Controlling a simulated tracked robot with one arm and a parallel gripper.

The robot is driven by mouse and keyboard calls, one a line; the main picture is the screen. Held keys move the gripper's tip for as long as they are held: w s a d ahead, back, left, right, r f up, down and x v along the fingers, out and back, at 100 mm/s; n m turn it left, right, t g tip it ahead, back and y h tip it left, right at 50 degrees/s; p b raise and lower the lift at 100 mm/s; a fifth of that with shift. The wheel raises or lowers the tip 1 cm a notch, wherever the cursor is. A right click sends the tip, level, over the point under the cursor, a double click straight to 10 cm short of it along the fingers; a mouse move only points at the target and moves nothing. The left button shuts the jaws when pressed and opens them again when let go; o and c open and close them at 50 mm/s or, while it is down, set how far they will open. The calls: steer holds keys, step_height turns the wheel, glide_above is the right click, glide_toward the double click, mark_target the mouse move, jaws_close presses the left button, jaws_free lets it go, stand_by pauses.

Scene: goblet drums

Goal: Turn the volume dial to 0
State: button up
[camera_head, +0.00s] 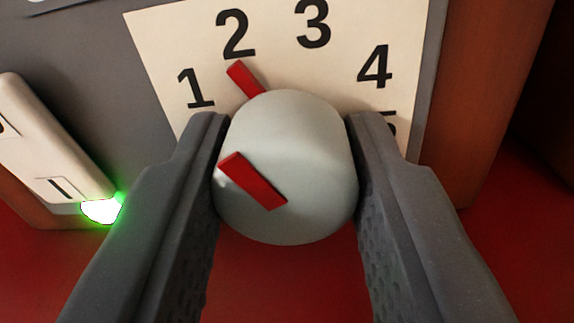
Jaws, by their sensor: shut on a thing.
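The volume dial (300,140) is a pale grey round knob in the middle of the view. It has a red mark (252,181) on its face and a red pointer (245,78) at its top edge. The pointer aims between 1 and 2, closer to 2. The dial sits on a cream scale plate (280,60) with the numbers 1, 2, 3 and 4 in view. The 5 is partly hidden by my right finger, and no 0 shows. My gripper (287,150) is shut on the dial, one dark finger on each side.
A white switch (50,150) with a glowing green light (101,208) is on the grey panel (80,75) at left, close to my left finger. A brown wooden edge (480,110) borders the panel at right. A red surface (285,285) lies below.

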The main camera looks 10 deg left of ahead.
steer(key=n, duration=0.3)
steer(key=shift+d+n, duration=0.1)
steer(key=shift+n, duration=0.2)
steer(key=n+b, duration=0.1)
steer(key=n, duration=0.2)
steer(key=shift+n, duration=0.3)
steer(key=n+b, duration=0.1)
steer(key=n, duration=0.3)
steer(key=shift+b, duration=0.4)
steer(key=shift+n+b, duration=0.45)
steer(key=shift+n, duration=1.05)
steer(key=o, duration=1)
steer(key=shift+a, duration=0.2)
steer(key=shift+c, duration=0.2)
steer(key=shift+h, duration=0.3)
steer(key=shift+d, duration=0.1)
